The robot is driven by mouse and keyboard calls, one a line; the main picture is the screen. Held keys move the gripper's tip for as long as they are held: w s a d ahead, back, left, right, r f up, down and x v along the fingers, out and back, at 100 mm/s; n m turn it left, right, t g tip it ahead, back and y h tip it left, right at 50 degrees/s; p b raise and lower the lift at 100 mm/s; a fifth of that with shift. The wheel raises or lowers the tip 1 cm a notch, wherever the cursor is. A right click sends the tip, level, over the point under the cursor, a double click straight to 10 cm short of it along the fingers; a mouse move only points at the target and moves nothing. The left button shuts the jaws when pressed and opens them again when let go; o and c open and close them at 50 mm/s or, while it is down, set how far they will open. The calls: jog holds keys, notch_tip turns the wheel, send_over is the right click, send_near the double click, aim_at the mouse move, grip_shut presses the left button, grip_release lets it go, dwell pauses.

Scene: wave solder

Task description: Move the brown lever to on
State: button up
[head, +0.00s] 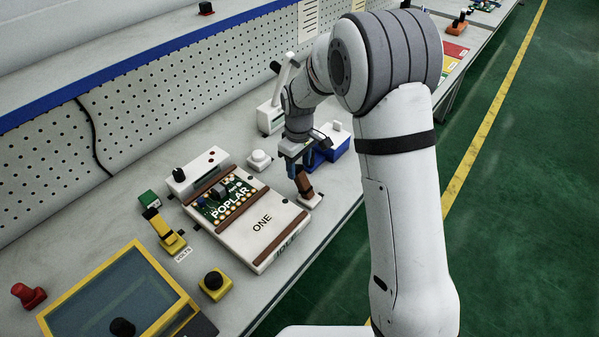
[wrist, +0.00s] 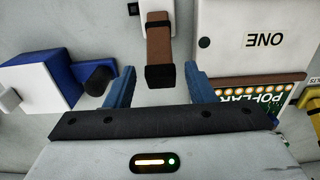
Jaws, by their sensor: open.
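The brown lever (head: 303,183) stands on a small light base (head: 311,199) at the right end of the white machine. In the wrist view the lever (wrist: 159,50) shows as a brown bar with a dark tip, coming from the top and ending between my fingers. My gripper (wrist: 156,75) is open, one blue finger on each side of the lever, with a gap on both sides. In the head view my gripper (head: 297,160) is at the lever's upper end and partly hides it. Any marking of the lever's positions is not readable.
The white machine marked ONE (head: 262,222) holds a green POPLAR board (head: 226,198) close beside the lever. A blue box with a white top (head: 335,143) stands just behind. A white button (head: 259,159) and a yellow lever (head: 162,227) are further left.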

aim_at(302, 183)
jog(key=shift+f, duration=2)
jog(key=shift+c, duration=0.6)
grip_shut()
